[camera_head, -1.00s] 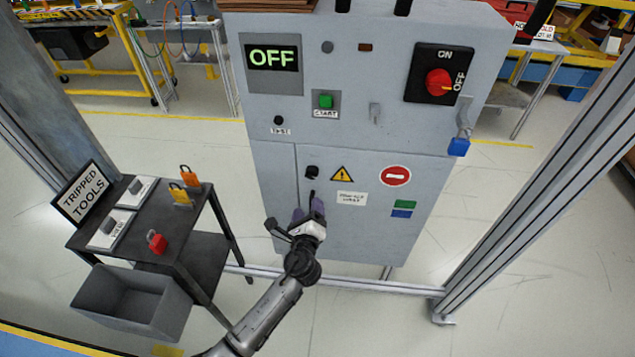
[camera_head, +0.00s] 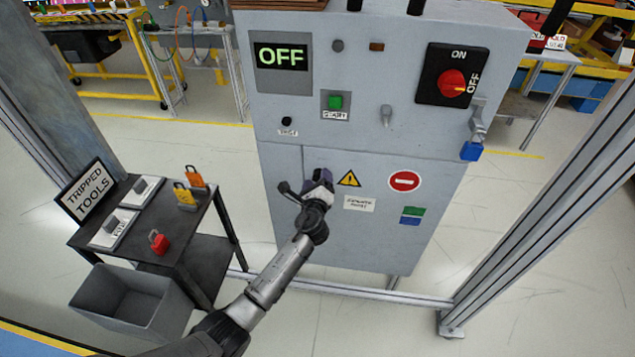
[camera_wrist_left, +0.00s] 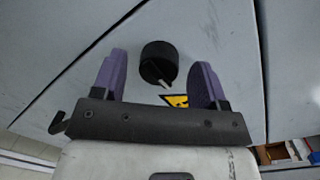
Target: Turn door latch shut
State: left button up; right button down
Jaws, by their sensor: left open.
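The door latch is a round black knob (camera_wrist_left: 158,62) with a light pointer mark, on the grey cabinet's lower door (camera_head: 350,240). In the wrist view it sits between the two purple fingers of my left gripper (camera_wrist_left: 160,80), with a gap on both sides. In the head view my left gripper (camera_head: 318,178) is in front of the latch and hides it. The gripper is open and holds nothing. My right gripper is not in view.
The cabinet's upper panel has an OFF display (camera_head: 281,56), a green start button (camera_head: 335,102), a red rotary switch (camera_head: 452,83) and a blue padlock (camera_head: 471,151). A dark cart (camera_head: 165,225) with padlocks stands at the left; a metal post (camera_head: 545,170) rises at the right.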

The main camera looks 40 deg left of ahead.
pick_arm(q)
jog(key=shift+c, duration=0.5)
jog(key=c, duration=0.8)
jog(key=shift+n, duration=0.3)
jog(key=n, duration=0.4)
jog(key=shift+f+n+b, duration=0.1)
jog(key=shift+n+b, duration=0.2)
jog(key=shift+b, duration=0.05)
jog(key=n, duration=0.4)
jog(key=shift+a+g+h, duration=0.1)
jog(key=shift+g+h, duration=0.2)
jog(key=n, duration=0.4)
jog(key=shift+h, duration=0.3)
jog(key=shift+f+n, duration=0.1)
jog(key=shift+n, duration=1.8)
jog(key=shift+h, duration=0.3)
